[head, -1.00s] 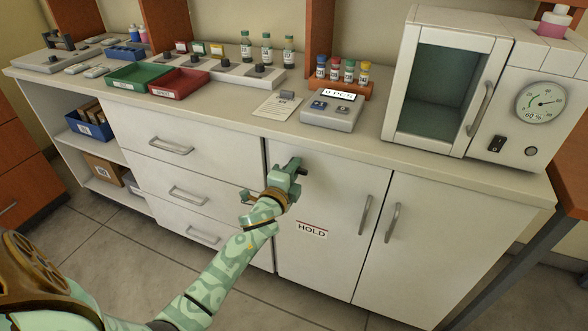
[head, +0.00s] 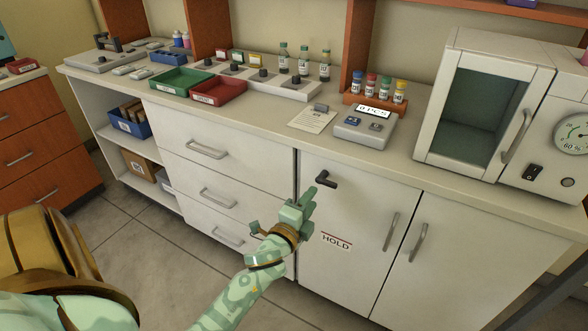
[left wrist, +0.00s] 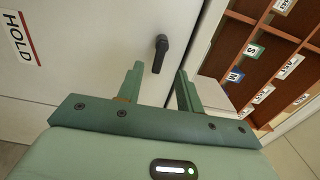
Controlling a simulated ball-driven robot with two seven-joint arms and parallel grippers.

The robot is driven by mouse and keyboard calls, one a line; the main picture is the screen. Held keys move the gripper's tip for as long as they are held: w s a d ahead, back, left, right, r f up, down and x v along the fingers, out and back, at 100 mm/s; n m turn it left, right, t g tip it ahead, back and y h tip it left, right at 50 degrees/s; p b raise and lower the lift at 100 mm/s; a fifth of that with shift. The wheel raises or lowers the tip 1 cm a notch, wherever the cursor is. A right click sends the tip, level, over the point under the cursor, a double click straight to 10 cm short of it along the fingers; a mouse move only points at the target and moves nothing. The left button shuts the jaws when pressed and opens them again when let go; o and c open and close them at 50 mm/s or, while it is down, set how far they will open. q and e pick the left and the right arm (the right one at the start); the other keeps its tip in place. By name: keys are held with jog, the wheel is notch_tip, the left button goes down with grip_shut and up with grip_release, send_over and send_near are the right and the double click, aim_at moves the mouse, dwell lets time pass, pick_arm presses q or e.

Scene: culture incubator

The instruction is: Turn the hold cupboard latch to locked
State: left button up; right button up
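The hold cupboard latch (head: 326,180) is a dark lever near the upper left corner of the white cupboard door (head: 355,215). Its handle lies roughly level and points right in the head view. A HOLD label (head: 336,242) is on the door below it. My left gripper (head: 303,203) is just below and left of the latch in the head view, apart from it. In the left wrist view, the gripper (left wrist: 160,86) is open and empty, and the latch (left wrist: 160,53) stands beyond the gap between the fingers. My right gripper is not in view.
White drawers (head: 215,180) with bar handles are left of the cupboard. The counter above holds a scale (head: 365,128), a paper sheet (head: 312,119), vials, green (head: 180,79) and red trays, and an incubator (head: 480,100). The floor in front is clear.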

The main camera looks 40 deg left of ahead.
pick_arm(q)
jog(key=v, duration=0.7)
jog(key=shift+s, duration=0.35)
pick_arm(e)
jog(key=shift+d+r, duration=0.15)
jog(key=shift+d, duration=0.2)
pick_arm(q)
jog(key=shift+d, duration=0.1)
